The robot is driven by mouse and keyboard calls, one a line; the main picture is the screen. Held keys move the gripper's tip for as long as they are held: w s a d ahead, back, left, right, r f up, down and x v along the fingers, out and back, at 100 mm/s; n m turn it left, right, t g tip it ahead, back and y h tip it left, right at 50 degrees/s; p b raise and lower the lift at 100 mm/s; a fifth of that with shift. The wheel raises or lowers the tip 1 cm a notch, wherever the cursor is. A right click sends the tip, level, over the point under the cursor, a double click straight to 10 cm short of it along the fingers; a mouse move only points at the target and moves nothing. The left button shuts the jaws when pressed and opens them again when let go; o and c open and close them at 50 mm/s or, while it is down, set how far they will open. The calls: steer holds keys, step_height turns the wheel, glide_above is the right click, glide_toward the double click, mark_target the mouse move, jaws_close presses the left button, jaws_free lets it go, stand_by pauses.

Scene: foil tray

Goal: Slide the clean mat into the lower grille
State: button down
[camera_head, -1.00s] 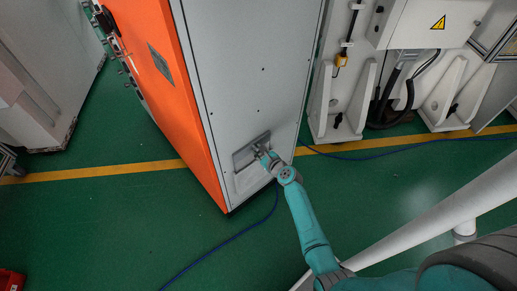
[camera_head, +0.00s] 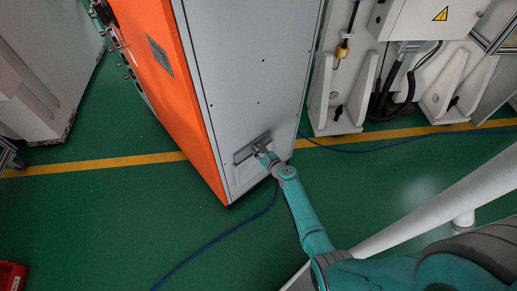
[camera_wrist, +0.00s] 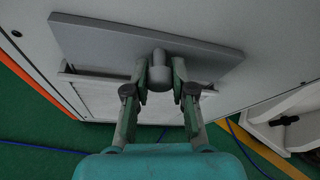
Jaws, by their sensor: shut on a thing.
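The clean mat is a flat grey panel (camera_wrist: 100,40) with a round knob (camera_wrist: 160,75) on its near face. My gripper (camera_wrist: 160,88) is shut on that knob. In the head view, the mat (camera_head: 245,153) shows as a thin grey strip against the cabinet's lower face, with my gripper (camera_head: 268,159) at its near side. The lower grille (camera_wrist: 95,95) is a pale framed recess low on the cabinet. The mat is across its upper edge in the wrist view and hides part of it. I cannot tell whether the mat's lower edge is inside the frame.
The orange and grey cabinet (camera_head: 240,70) stands on a green floor (camera_head: 100,220) with a yellow line (camera_head: 100,166). A blue cable (camera_head: 220,240) runs along the floor near the cabinet's base. White machine brackets (camera_head: 335,95) stand to the right.

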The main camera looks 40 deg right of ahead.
steer(key=shift+f, duration=1.55)
steer(key=c, duration=0.9)
jaws_free()
steer(key=v, duration=1.2)
